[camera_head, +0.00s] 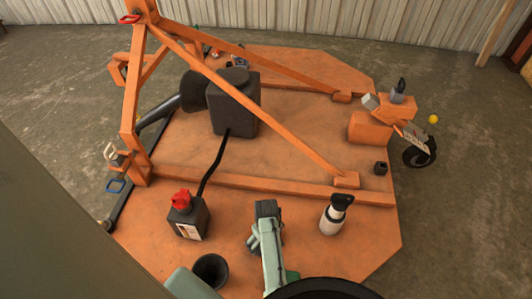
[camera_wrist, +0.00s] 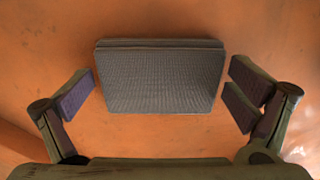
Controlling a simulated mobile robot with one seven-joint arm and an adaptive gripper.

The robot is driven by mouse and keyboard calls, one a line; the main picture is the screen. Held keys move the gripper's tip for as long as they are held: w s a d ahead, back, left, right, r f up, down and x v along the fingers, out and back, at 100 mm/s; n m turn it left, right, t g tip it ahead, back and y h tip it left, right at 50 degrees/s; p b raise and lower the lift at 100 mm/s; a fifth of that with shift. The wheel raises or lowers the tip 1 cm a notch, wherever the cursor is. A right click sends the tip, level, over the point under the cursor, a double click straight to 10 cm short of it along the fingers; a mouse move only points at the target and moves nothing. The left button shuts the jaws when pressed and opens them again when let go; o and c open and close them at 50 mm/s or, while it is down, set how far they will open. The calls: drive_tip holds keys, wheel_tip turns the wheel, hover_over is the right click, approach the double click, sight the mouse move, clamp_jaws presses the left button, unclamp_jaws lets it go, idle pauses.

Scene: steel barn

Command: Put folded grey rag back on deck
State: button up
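The folded grey rag (camera_wrist: 160,80) shows in the wrist view as a flat, layered, ribbed rectangle over the orange deck (camera_wrist: 270,25). My gripper (camera_wrist: 161,82) is open, with one finger pad near the left edge of the rag and the other near its right edge. Small gaps show on both sides, and I see no clear grip. In the head view, my gripper (camera_head: 266,212) is above the front part of the orange deck (camera_head: 375,240). I cannot tell the rag apart from the dark gripper parts there.
A dark jug with a red cap (camera_head: 188,217) stands left of my gripper, and a white spray bottle (camera_head: 333,216) stands right. A black cup (camera_head: 211,270) is at front left. An orange rail (camera_head: 270,187) and a diagonal brace (camera_head: 262,107) lie beyond. A tail wheel (camera_head: 420,152) is right.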

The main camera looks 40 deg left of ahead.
wheel_tip(320, 180, up, 12)
drive_tip(key=shift+r, duration=0.25)
idle(0.5)
